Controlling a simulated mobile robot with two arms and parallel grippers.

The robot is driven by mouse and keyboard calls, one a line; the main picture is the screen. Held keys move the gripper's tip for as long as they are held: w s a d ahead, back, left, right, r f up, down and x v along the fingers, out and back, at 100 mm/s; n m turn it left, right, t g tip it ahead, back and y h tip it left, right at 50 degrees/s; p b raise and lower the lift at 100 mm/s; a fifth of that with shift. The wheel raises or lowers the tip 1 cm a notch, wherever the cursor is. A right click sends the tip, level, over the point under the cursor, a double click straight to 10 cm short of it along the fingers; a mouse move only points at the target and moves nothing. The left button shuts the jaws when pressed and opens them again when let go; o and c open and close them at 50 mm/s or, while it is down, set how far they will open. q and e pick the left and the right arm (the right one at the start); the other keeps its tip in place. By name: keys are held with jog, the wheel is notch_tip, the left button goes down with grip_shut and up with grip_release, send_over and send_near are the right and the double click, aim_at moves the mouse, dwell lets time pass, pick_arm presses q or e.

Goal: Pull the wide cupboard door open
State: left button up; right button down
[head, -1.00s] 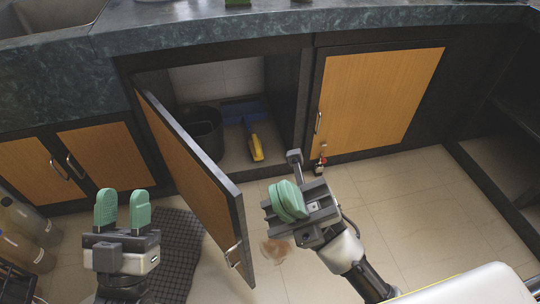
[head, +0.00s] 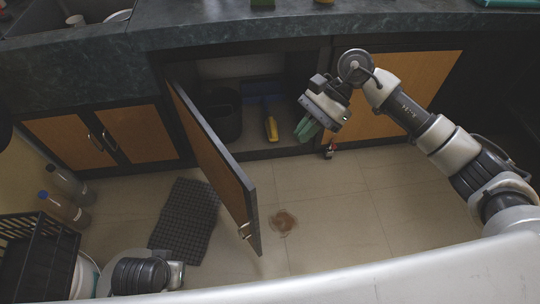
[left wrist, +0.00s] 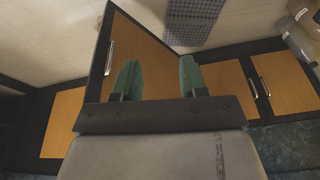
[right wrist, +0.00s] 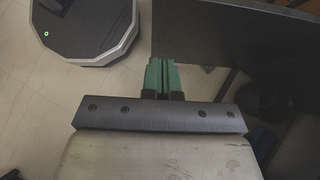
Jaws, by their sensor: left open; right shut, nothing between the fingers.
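The wide cupboard door (head: 215,165) has an orange wood panel in a dark frame. It stands partly open, swung out over the floor, with its handle (head: 244,231) near the free edge. My right gripper (head: 307,128) is in front of the open cupboard, right of the door and apart from it in the head view; its green fingers are shut and empty. In the right wrist view a dark panel (right wrist: 235,35) lies beside the shut fingers. My left gripper (left wrist: 158,80) is open and empty in the left wrist view, with the door (left wrist: 148,48) beyond its fingers.
A closed door (head: 425,85) is on the right, behind my right arm. A dark bin (head: 220,115) and a yellow-handled tool (head: 271,128) stand inside the cupboard.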

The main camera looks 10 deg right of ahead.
aim_at(253, 185)
pick_arm(q)
jog(key=shift+f, duration=0.15)
pick_arm(e)
jog(key=s+a+r+x, duration=0.1)
jog(key=r+x, duration=0.1)
jog(key=x, duration=1)
jog(key=shift+a+f, duration=0.25)
jog(key=shift+a, duration=0.4)
pick_arm(q)
jog(key=shift+w, duration=0.1)
pick_arm(e)
jog(key=shift+s, duration=0.15)
